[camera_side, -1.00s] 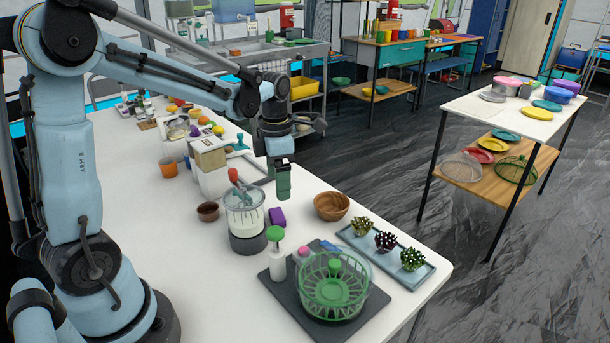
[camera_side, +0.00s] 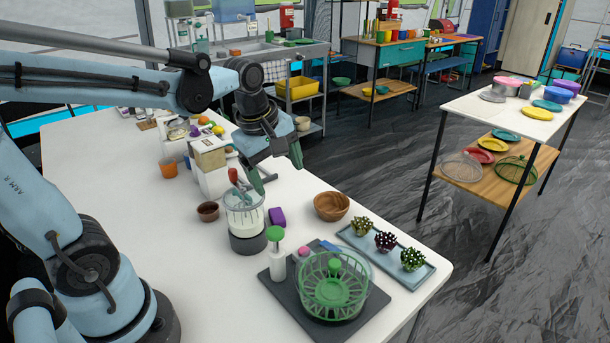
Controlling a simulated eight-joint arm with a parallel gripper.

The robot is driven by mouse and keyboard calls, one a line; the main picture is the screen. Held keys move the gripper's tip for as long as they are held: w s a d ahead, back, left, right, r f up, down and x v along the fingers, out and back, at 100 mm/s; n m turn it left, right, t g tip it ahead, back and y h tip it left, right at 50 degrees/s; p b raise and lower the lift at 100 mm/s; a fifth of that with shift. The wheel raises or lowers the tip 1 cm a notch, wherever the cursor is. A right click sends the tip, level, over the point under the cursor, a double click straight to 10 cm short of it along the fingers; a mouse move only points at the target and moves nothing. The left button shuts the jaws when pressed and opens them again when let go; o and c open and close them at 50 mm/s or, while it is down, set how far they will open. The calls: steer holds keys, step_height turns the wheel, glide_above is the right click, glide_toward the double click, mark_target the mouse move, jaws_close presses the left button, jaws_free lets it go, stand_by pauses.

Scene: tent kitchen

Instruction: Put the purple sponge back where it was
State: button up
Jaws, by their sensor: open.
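The purple sponge (camera_side: 277,216) is a small purple block on the white table, just right of the blender-like clear jar (camera_side: 244,212) and left of the wooden bowl (camera_side: 331,206). My gripper (camera_side: 278,177) is open and empty. It hangs tilted above the table, behind and above the sponge in the picture, with its fingers spread apart. No finger appears to touch the sponge. The exact height of the fingers above the table is hard to tell.
A dark mat (camera_side: 277,290) holds a green salad spinner (camera_side: 333,285) and a green-topped dispenser (camera_side: 277,257). A tray (camera_side: 419,277) with several spiky plants lies at the right. Bare table lies at the front left.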

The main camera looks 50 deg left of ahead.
steer(key=s+d+f+m+t, duration=0.1)
steer(key=s+d+m+t, duration=0.3)
steer(key=m, duration=1.3)
steer(key=shift+s+d, duration=0.2)
steer(key=shift+d, duration=0.05)
stand_by(0.4)
